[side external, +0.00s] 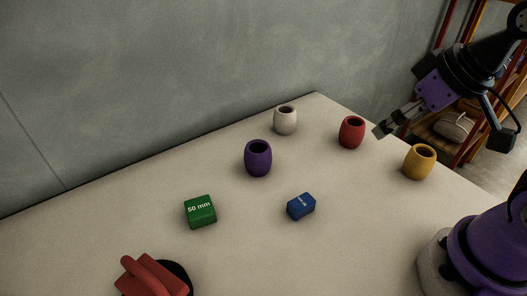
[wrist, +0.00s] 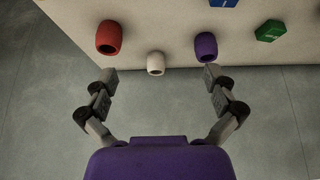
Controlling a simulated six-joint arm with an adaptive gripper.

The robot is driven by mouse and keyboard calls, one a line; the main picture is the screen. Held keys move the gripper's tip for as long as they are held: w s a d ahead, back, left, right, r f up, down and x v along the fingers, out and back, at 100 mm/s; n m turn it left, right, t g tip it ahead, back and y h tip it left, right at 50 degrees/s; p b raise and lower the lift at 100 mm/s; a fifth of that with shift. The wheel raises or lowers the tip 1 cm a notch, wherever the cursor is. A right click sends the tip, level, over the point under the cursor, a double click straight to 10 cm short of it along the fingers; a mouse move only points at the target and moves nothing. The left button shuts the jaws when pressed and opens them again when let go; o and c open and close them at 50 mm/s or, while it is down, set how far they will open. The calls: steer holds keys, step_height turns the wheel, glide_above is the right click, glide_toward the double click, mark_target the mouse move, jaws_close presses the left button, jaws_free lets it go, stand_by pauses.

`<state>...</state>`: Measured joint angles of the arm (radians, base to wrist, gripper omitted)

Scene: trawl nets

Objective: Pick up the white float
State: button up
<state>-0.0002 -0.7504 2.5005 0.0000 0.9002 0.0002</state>
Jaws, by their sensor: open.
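The white float (side external: 285,121) is a small barrel shape with a dark hole in its top. It stands upright near the back edge of the table (side external: 330,240). In the wrist view the white float (wrist: 156,64) lies ahead of and between my fingers. My gripper (side external: 380,130) is open and empty, up in the air on the right side of the side view, to the right of the red float (side external: 351,132). In the wrist view my gripper (wrist: 163,88) has its two fingers spread wide, with nothing between the tips.
The purple float (side external: 258,158) stands in front of the white one, the yellow float (side external: 419,162) at right. A green block (side external: 200,211) marked 50 mm, a blue block (side external: 301,206) and a red-handled object (side external: 152,276) lie nearer. A wall (side external: 150,90) rises behind the table.

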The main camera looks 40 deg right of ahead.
stand_by(0.6)
glide_toward(288, 111)
steer(key=f, duration=0.1)
steer(key=x, duration=0.5)
steer(key=shift+w+f, duration=0.25)
steer(key=shift+x, duration=2.75)
steer(key=shift+w+r, duration=0.1)
steer(key=shift+w, duration=0.05)
steer(key=c, duration=1.1)
